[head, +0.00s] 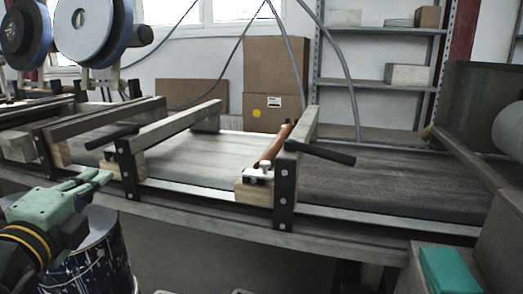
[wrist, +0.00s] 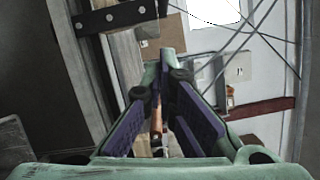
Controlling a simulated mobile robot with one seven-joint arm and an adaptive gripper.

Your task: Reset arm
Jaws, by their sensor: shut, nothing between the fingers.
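My arm's green gripper (head: 98,181) is at the left of the head view, in front of the conveyor's near rail. It points right and is clear of the conveyor. In the wrist view my gripper (wrist: 167,62) shows its two green fingers with purple pads, closed with nothing held. A reddish-brown rod (head: 272,146) lies along a crossbar over the conveyor in the head view. A brown piece (wrist: 157,118) shows between the finger bases in the wrist view; I cannot tell if it is the same rod.
The conveyor belt (head: 190,164) runs across the view under several crossbars with dark handles. A paint-splashed drum (head: 100,262) stands below my gripper. A teal-topped block (head: 447,271) is at the lower right. Cardboard boxes (head: 272,70) and shelves (head: 380,84) stand behind.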

